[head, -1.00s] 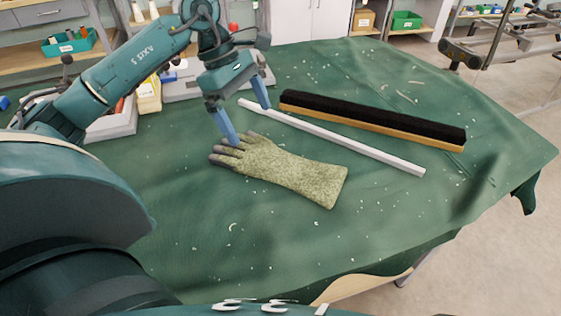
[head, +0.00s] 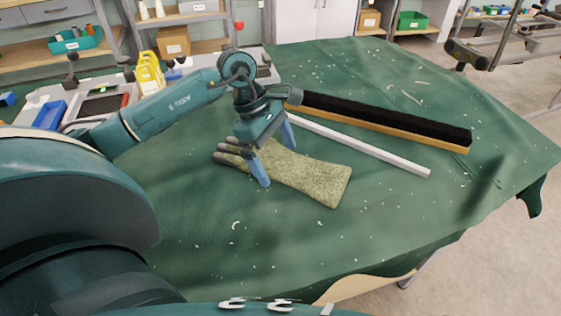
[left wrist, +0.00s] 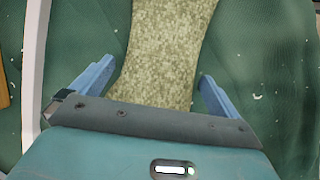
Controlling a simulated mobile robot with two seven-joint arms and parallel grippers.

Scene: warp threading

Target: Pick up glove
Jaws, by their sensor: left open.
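A speckled green glove (head: 315,178) with dark grey fingertips lies flat on the green cloth of the table in the head view. Its cuff points to the lower right. My left gripper (head: 277,152) is over the finger and palm part of the glove, with its blue fingers spread. In the left wrist view the glove (left wrist: 165,45) runs between the two open fingers of the left gripper (left wrist: 153,92), with a finger on each side of it. The glove's fingers are partly hidden by the gripper in the head view. My right gripper is not seen.
A white bar (head: 365,152) and a long black brush with a wooden edge (head: 390,120) lie behind the glove. Trays and a yellow holder (head: 150,75) stand at the back left.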

